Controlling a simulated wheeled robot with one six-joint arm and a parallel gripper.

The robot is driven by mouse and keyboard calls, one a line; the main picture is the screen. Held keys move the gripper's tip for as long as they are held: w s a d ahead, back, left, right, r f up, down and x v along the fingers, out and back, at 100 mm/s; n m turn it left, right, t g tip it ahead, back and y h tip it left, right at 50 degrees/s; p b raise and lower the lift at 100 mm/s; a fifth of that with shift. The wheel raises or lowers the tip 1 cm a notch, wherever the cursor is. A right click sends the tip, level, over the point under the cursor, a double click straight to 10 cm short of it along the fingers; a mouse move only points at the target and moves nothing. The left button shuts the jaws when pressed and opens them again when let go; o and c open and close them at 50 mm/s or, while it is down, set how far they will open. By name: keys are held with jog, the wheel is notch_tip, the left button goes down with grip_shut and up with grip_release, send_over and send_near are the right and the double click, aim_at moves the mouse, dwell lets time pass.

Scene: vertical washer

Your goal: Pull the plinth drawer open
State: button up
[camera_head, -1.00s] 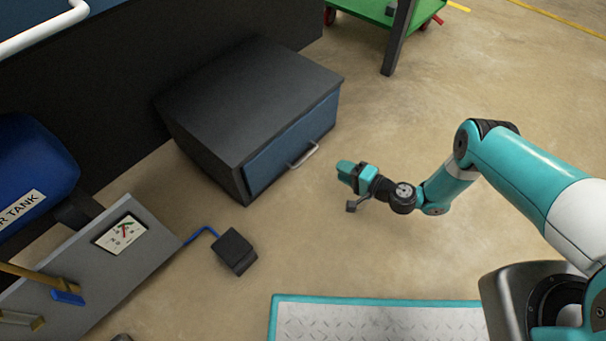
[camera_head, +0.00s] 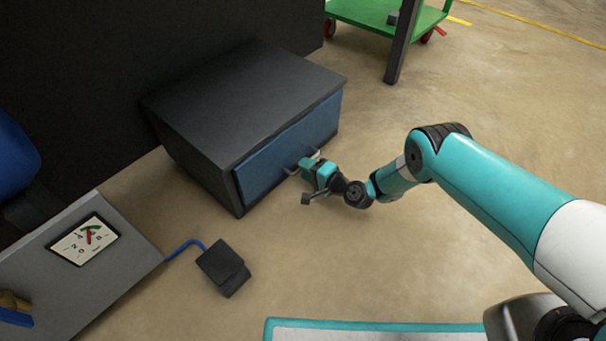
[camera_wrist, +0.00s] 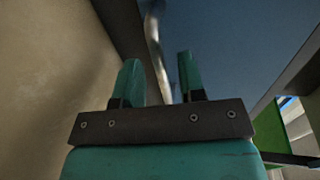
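The plinth drawer (camera_head: 272,165) is a blue front set in a dark grey box (camera_head: 245,98) on the floor, and it appears shut. Its metal bar handle (camera_head: 316,155) is partly hidden behind my gripper (camera_head: 304,171). My gripper is at the handle, in front of the drawer face. In the wrist view my gripper (camera_wrist: 158,80) has its two teal fingers apart. The blue drawer face (camera_wrist: 225,45) fills the area beyond. I cannot tell whether a finger touches the handle.
A black foot pedal (camera_head: 223,267) with a blue cable lies on the floor at lower left, beside a grey panel with a gauge (camera_head: 84,238). A green cart (camera_head: 375,15) stands at the back.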

jog(key=shift+b+x, duration=0.3)
jog(key=shift+x, duration=0.7)
grip_shut()
